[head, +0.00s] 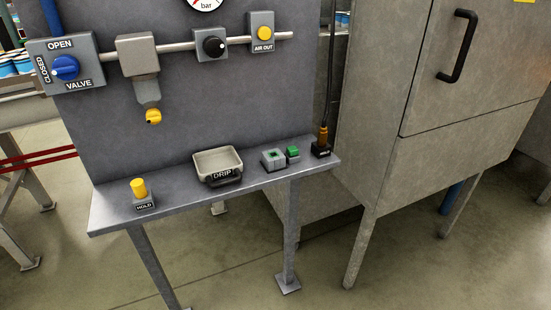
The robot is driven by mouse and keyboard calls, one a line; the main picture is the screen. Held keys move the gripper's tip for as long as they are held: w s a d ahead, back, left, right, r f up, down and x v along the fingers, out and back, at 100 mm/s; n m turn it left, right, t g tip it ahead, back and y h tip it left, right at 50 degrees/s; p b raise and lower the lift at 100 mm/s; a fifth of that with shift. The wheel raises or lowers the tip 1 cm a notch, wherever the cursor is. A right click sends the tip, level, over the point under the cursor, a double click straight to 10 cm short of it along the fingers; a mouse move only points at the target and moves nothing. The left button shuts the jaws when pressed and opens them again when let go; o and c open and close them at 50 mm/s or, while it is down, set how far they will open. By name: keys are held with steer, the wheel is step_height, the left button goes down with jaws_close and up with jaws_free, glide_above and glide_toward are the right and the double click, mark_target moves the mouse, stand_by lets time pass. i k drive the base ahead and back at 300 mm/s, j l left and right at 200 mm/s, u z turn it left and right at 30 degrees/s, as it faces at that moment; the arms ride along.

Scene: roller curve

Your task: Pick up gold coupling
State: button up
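A gold-brown coupling (323,137) stands upright at the right end of the grey shelf (108,218) in the head view. It is at the lower end of a black hose (333,70) and sits in or on a small black labelled holder (321,151). The label is too small to read. I cannot tell how the coupling is held there. My gripper is not in view.
Along the shelf stand a yellow post marked HOLD (139,188), a DRIP tray (217,152) and a grey block (273,159) beside a green piece (293,153). A panel with a blue valve knob (65,68) rises behind. A large grey cabinet (400,150) stands close right of the coupling.

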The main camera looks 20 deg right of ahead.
mark_target(323, 133)
steer(key=i+j, duration=0.1)
steer(key=i+j+z, duration=0.35)
steer(key=z, duration=0.2)
steer(key=i+z, duration=0.1)
steer(key=z, duration=1.1)
steer(key=i, duration=0.5)
